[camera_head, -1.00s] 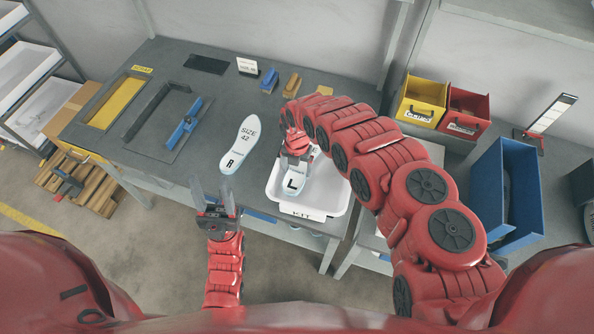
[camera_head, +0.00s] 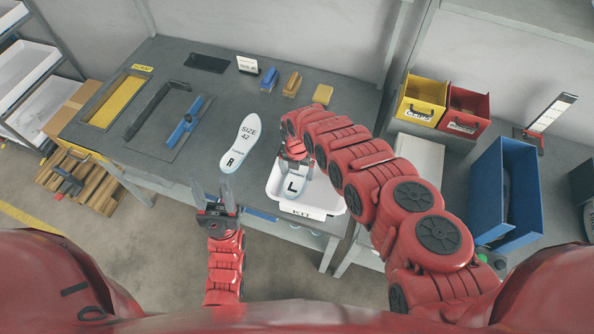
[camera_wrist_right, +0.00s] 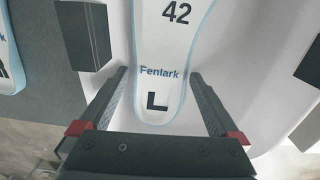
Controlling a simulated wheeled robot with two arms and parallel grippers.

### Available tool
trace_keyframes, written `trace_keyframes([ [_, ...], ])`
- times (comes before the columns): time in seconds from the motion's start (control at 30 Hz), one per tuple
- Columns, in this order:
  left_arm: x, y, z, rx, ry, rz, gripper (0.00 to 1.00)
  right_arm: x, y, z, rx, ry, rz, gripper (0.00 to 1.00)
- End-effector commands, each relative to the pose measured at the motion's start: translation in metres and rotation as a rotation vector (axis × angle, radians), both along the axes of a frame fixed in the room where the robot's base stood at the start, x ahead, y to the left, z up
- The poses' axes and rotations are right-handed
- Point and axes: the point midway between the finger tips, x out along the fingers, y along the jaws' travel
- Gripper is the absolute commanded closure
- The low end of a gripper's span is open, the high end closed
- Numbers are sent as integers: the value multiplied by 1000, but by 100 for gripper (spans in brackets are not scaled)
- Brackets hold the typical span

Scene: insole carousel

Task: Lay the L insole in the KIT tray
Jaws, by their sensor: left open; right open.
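The L insole (camera_head: 292,187) lies in the white KIT tray (camera_head: 326,202), its lettered end toward the tray's front. In the right wrist view the L insole (camera_wrist_right: 162,75) shows "42", "Fenlark" and "L". My right gripper (camera_head: 297,160) is over the tray. In the wrist view its open fingers (camera_wrist_right: 160,95) stand on both sides of the insole, with gaps visible. Part of the insole is hidden by my right gripper in the head view. The R insole (camera_head: 240,143) lies on the grey bench left of the tray. My left gripper (camera_head: 228,190) is open and empty in front of the bench.
A blue clamp-like fixture (camera_head: 183,130) and a yellow-floored recess (camera_head: 116,101) are on the left of the bench. Blue (camera_head: 268,80), brown (camera_head: 292,84) and yellow (camera_head: 323,94) blocks stand at the back. Yellow (camera_head: 421,100) and red (camera_head: 465,109) bins and a blue box (camera_head: 507,195) are at right.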

Motion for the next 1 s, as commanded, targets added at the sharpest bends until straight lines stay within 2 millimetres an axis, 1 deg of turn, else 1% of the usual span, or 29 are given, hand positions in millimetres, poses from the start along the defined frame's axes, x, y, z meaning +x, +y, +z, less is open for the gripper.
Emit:
trace_keyframes([
  [0.07,0,0,2,0,0,0,50,0,0,1,0,0,0,2],
  [0.17,0,0,10,0,0,0,50,0,0,11,0,0,-1,2],
  [0.27,0,0,25,0,0,0,50,0,-1,31,-1,2,-2,2],
  [0.4,0,0,47,0,0,0,50,1,-2,66,-2,1,-1,2],
  [0.6,0,0,71,0,0,0,50,0,-1,105,-1,0,-1,2],
  [0.7,0,0,73,0,0,0,50,1,0,116,0,-2,0,2],
  [0.8,0,0,74,0,0,0,50,0,-1,121,-1,0,0,2],
  [1.0,0,0,74,0,0,0,50,1,1,121,5,-3,-6,2],
])
